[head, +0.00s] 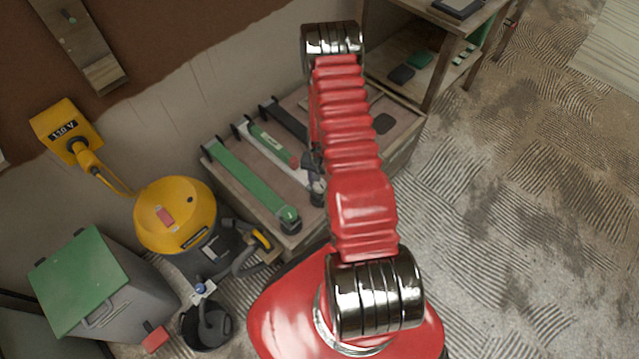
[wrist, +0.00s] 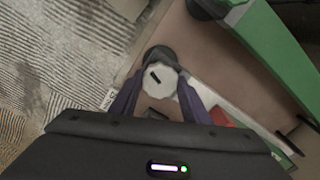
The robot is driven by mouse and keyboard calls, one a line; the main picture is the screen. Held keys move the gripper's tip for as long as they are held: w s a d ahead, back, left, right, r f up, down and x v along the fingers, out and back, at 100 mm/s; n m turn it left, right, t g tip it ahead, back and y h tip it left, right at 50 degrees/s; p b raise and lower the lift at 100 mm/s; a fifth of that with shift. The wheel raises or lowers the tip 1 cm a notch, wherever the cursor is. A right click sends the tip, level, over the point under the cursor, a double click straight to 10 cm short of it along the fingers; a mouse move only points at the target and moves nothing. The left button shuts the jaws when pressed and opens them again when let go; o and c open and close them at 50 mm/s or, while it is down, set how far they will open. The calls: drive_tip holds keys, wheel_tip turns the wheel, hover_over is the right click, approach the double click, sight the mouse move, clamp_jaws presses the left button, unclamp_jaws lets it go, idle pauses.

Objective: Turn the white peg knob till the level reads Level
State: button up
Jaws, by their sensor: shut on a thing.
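The white peg knob (wrist: 157,92) shows in the wrist view as a pale, many-sided disc with a short dark mark on its face. A dark rounded part sits just behind it. My gripper (wrist: 155,88) has one dark finger on each side of the knob and is shut on it. A small white tag (wrist: 108,99) with dark lettering lies left of the knob; I cannot read it. In the head view my gripper (head: 315,168) is at the bench top, partly hidden by my red arm. I cannot make out a level reading.
The low bench (head: 293,228) carries a long green bar (head: 245,178) and a shorter green and red piece (head: 272,145). A yellow vacuum (head: 177,212), a black bucket (head: 207,325) and a grey bin with a green lid (head: 78,280) stand left. Textured floor (head: 510,220) is open at right.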

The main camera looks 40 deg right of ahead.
drive_tip(key=shift+d, duration=0.15)
drive_tip(key=o, duration=1)
drive_tip(key=shift+o, duration=0.2)
wheel_tip(320, 180, up, 14)
drive_tip(key=shift+f, duration=0.15)
idle(0.4)
idle(0.3)
